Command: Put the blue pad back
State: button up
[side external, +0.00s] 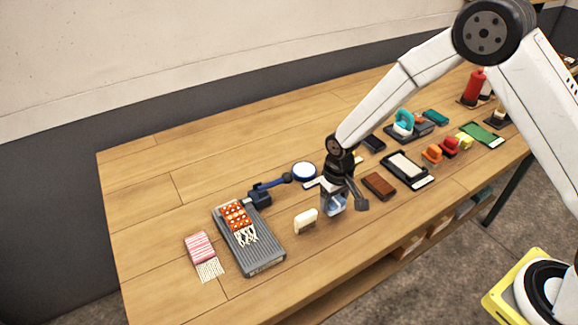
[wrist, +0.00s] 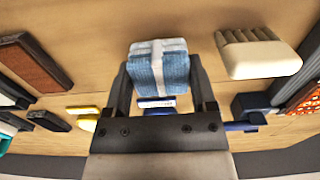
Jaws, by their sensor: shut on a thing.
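The blue pad (side external: 333,205) is light blue with a white band across it. My gripper (side external: 344,190) is shut on it, and the jaws partly cover it in the side view. In the wrist view the pad (wrist: 150,72) sits between the two black fingers of my gripper (wrist: 160,85). The pad is near the front of the wooden table; I cannot tell whether it touches the top.
A cream block (side external: 306,221) stands left of the pad, a brown block (side external: 379,185) right. A grey ribbed board (side external: 253,252) with an orange dotted piece (side external: 236,214) lies left. Bare wood (side external: 220,160) lies behind.

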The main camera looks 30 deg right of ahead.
aim_at(335, 199)
jog(key=shift+f, duration=0.95)
jog(key=shift+f, duration=0.2)
jog(key=o, duration=1)
jog(key=shift+r, duration=0.2)
jog(key=shift+r, duration=6)
